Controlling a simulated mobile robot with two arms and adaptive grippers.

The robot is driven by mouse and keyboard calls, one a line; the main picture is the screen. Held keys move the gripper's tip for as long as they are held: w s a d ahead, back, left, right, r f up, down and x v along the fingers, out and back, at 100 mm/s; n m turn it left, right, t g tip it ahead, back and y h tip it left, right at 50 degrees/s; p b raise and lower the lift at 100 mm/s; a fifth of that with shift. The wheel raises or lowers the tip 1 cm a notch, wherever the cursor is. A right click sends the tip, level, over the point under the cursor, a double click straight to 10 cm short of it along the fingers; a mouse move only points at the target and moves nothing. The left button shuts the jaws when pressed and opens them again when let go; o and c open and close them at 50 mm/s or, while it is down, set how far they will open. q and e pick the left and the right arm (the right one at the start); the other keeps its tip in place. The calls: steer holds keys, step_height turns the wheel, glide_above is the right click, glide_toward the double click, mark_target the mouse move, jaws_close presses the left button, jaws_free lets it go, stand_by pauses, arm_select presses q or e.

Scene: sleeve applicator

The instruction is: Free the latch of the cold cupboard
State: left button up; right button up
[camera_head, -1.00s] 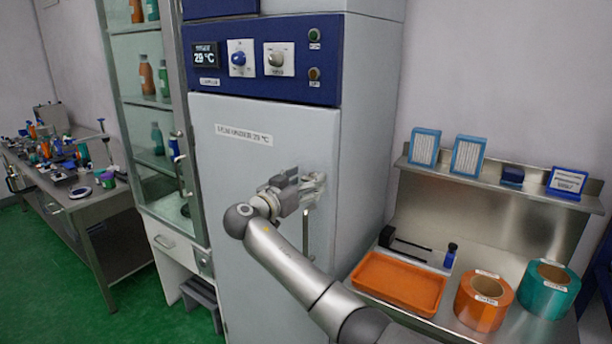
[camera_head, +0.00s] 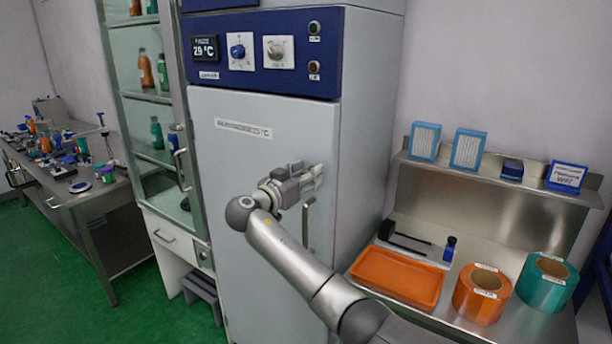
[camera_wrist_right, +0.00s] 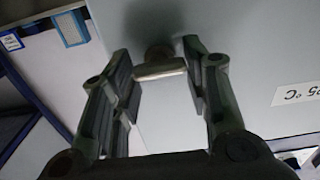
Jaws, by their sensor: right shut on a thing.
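The cold cupboard (camera_head: 245,160) is the tall grey cabinet with a blue control panel, and its door looks shut. A thin upright handle (camera_head: 306,232) shows on the door's right side, just below my right gripper (camera_head: 314,178). In the right wrist view, my right gripper (camera_wrist_right: 157,62) has its two fingers on either side of a small pale metal piece on a dark round base, the latch (camera_wrist_right: 160,68). In the head view the fingers hide the latch. My left gripper is not in view.
A steel bench stands right of the cupboard with an orange tray (camera_head: 397,278), an orange roll (camera_head: 482,295) and a teal roll (camera_head: 545,285). A glass-doored cabinet (camera_head: 150,110) stands close on the left. Green floor (camera_head: 140,305) lies clear at the lower left.

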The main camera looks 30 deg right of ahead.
steer(key=n+b, duration=0.1)
steer(key=n, duration=0.2)
steer(key=shift+f, duration=0.1)
steer(key=shift+n+b, duration=0.35)
steer(key=shift+n, duration=0.75)
steer(key=n, duration=0.2)
steer(key=shift+w+n, duration=0.1)
steer(key=shift+n, duration=0.3)
steer(key=n+p, duration=0.1)
steer(key=n, duration=0.3)
steer(key=shift+n+p, duration=0.3)
steer(key=shift+p, duration=0.1)
steer(key=n+p, duration=0.1)
steer(key=n, duration=0.2)
steer(key=shift+w+a+p, duration=0.1)
steer(key=shift+p, duration=0.2)
steer(key=shift+n+p, duration=0.5)
steer(key=shift+n, duration=0.4)
steer(key=shift+f+n, duration=0.1)
steer(key=shift+n, duration=0.2)
